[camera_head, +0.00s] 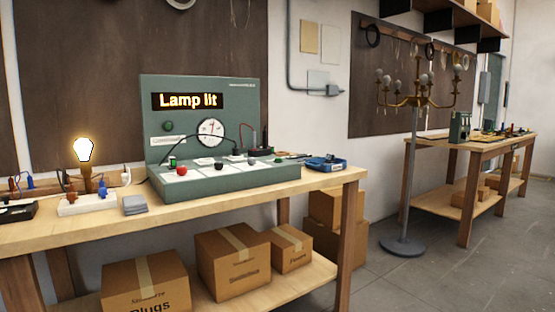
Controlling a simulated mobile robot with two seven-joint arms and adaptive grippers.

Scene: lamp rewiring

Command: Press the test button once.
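A grey-green test unit (210,188) stands on the wooden workbench. Its upright panel has a lit display (187,101) reading "Lamp lit" and a round white dial (210,132). A small dark green round piece (168,127) is on the panel at left. On the sloped front are a red round knob or button (181,169), a dark one (219,165) and a white-and-dark row of pads. I cannot tell which is the test button. A glowing bulb (83,149) stands at left. Neither gripper is in view.
A floor lamp (413,150) and a second bench (468,150) stand at right, with clear floor in front.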

